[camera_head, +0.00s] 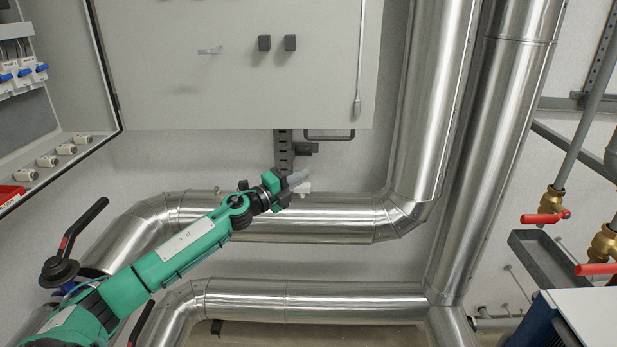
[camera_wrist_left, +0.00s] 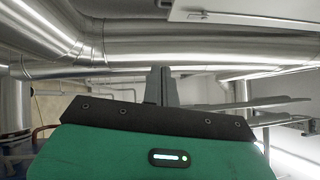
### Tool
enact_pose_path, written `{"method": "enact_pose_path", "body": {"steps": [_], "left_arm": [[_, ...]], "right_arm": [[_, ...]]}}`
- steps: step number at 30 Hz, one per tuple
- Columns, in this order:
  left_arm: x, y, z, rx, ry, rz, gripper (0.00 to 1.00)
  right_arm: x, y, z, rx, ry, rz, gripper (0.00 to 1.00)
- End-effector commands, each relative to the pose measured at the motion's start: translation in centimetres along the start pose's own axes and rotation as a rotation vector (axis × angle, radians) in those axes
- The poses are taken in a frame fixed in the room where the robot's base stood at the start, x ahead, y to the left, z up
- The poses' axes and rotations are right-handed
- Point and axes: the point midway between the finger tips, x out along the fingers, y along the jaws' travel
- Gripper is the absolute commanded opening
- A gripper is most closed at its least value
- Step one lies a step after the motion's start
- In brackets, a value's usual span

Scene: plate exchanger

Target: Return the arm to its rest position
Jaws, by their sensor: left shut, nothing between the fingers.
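My left arm, green with black joints, reaches in from the lower left in the head view. Its gripper (camera_head: 297,182) is in front of the upper horizontal silver pipe (camera_head: 330,222), below the grey cabinet. The fingers are shut and empty. In the left wrist view the closed gripper fingers (camera_wrist_left: 160,85) stand upright in the middle, in front of silver pipes (camera_wrist_left: 180,48). My right gripper is in neither view.
A grey cabinet door (camera_head: 230,90) hangs above the arm. A black-handled valve (camera_head: 62,265) is at the left beside the arm. Thick vertical pipes (camera_head: 490,150) stand right of the gripper. Red-handled valves (camera_head: 545,217) and a grey tray (camera_head: 545,262) are at the right.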

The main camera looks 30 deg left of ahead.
Motion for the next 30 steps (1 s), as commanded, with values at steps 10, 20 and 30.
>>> {"method": "enact_pose_path", "body": {"steps": [10,20,30], "left_arm": [[-0.7,0.1,0.0,-0.004,-0.002,0.001,0.0],[-3.3,13.9,0.9,-0.268,-0.156,0.138,0.0],[-12.1,34.3,-2.6,-0.62,-0.41,0.373,0.0]], "right_arm": [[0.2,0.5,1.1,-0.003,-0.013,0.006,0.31],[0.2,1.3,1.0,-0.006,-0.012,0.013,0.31],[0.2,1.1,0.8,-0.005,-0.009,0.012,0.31]]}}
